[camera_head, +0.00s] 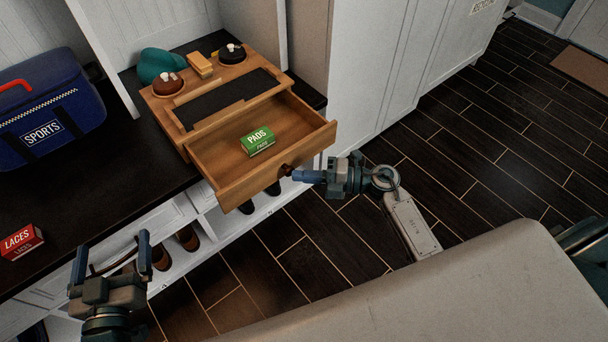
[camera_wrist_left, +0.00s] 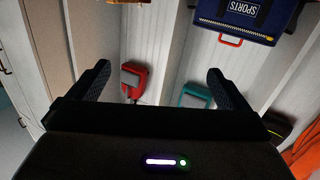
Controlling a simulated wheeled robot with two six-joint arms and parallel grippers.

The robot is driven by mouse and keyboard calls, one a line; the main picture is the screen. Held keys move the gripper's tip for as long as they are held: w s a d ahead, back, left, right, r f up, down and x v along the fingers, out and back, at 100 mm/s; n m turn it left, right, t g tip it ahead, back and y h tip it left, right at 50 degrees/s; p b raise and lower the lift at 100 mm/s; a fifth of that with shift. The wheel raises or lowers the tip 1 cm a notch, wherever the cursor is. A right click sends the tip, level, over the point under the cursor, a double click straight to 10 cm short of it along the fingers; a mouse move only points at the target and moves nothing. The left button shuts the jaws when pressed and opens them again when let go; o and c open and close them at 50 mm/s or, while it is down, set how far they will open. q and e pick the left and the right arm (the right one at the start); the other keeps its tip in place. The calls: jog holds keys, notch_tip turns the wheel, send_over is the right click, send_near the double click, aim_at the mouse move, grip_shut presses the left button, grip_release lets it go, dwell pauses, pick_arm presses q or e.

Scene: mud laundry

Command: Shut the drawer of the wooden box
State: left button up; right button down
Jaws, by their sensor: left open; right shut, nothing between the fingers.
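The wooden box (camera_head: 172,108) stands on the dark bench top, with its drawer (camera_head: 232,186) pulled out toward me. A green PADS box (camera_head: 257,141) lies inside the open drawer. My right gripper (camera_head: 297,175) is shut and empty, its tips at the drawer's front by the dark round knob (camera_head: 286,170). I cannot tell whether the tips touch the front. My left gripper (camera_head: 112,252) is open and empty at the lower left, away from the box. In the left wrist view its two fingers (camera_wrist_left: 160,85) are spread apart.
A blue SPORTS bag (camera_head: 50,110) and a red LACES box (camera_head: 20,241) sit on the bench top (camera_head: 120,190). Polish tins, a brush and a teal item (camera_head: 158,64) are on or behind the box. Shoes (camera_head: 188,238) stand in cubbies below. Dark floor is clear at right.

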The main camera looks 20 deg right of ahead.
aim_at(256, 131)
jog(key=w, duration=0.1)
jog(key=w+a, duration=0.1)
jog(key=w, duration=0.2)
jog(key=shift+a+r, duration=0.1)
jog(key=shift+a, duration=0.15)
jog(key=w, duration=0.2)
jog(key=w+a, duration=0.1)
jog(key=w, duration=0.1)
jog(key=w+a+b, duration=0.1)
jog(key=w, duration=0.2)
jog(key=w+a, duration=0.1)
jog(key=w, duration=0.1)
jog(key=w+a+b, duration=0.1)
jog(key=shift+w, duration=0.4)
jog(key=w, duration=0.1)
jog(key=w+a+b, duration=0.1)
jog(key=w, duration=0.1)
jog(key=shift+w, duration=0.3)
pick_arm(q)
notch_tip(256, 131, up, 15)
jog(key=s+m+t+h, duration=0.2)
jog(key=t, duration=0.7)
jog(key=shift+s+t, duration=0.15)
jog(key=shift+t, duration=0.25)
pick_arm(e)
jog(key=shift+r, duration=0.15)
jog(key=shift+w+r, duration=0.1)
pick_arm(q)
jog(key=shift+a+f, duration=0.1)
